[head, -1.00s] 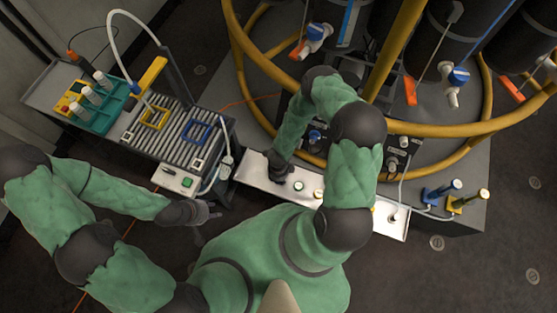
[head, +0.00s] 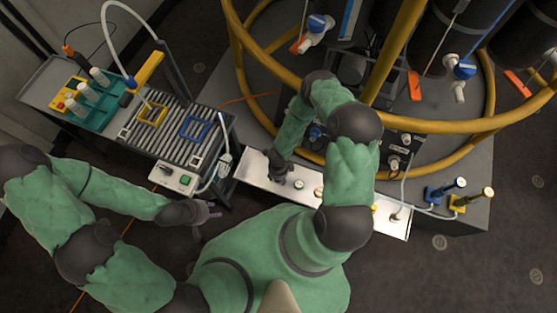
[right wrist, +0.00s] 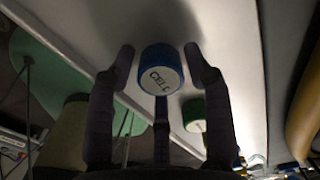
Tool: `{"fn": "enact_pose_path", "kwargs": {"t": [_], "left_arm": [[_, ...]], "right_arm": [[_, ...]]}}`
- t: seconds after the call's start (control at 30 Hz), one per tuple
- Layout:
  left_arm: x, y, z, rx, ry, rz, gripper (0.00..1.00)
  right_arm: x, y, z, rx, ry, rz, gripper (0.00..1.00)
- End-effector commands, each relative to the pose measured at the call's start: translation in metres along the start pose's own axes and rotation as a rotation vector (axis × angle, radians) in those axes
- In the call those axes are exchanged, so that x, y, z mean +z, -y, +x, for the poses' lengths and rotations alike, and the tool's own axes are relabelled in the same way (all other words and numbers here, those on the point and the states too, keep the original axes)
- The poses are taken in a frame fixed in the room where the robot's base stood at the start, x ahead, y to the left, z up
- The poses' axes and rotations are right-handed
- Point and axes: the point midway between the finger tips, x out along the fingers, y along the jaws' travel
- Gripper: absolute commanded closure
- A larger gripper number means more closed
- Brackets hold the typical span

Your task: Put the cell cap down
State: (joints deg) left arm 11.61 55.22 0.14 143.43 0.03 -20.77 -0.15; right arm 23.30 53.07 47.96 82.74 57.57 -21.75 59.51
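The cell cap (right wrist: 163,72), a round cap with a blue side and a pale face lettered "CELL", shows in the right wrist view. It is between the fingers of my right gripper (right wrist: 162,62), with a narrow gap on each side, so the gripper looks open around it. It appears to rest on the white tray (right wrist: 242,75). In the head view my right gripper (head: 278,168) is low over the left end of the white tray (head: 256,176) and hides the cap. My left gripper (head: 207,211) looks open and empty, left of the tray.
A green-sided cap (right wrist: 194,114) stands close beside the cell cap; it also shows in the head view (head: 299,184). A slatted bench (head: 180,130) with a teal rack (head: 98,108) stands at left. Yellow pipe rings (head: 440,128) curve behind the tray.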

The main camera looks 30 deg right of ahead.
Motion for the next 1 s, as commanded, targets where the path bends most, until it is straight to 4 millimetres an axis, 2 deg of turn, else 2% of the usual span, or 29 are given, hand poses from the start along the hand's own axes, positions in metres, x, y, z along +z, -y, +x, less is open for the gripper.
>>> {"fn": "enact_pose_path", "kwargs": {"t": [0.43, 0.57, 0.9, 1.0], "left_arm": [[0.000, -0.002, -0.004, 0.000, 0.000, 0.000, 0.60], [0.001, -0.005, -0.013, 0.000, 0.000, 0.000, 0.60], [0.002, -0.015, -0.041, 0.000, 0.000, 0.000, 0.60], [0.002, -0.016, -0.046, 0.000, 0.000, 0.000, 0.60]], "right_arm": [[0.000, 0.000, -0.006, -0.001, 0.000, 0.000, 0.38], [0.001, 0.001, -0.026, -0.001, 0.001, 0.000, 0.38], [0.001, 0.001, -0.094, -0.001, 0.001, -0.001, 0.38], [0.000, 0.001, -0.108, -0.001, 0.001, 0.000, 0.38]]}}
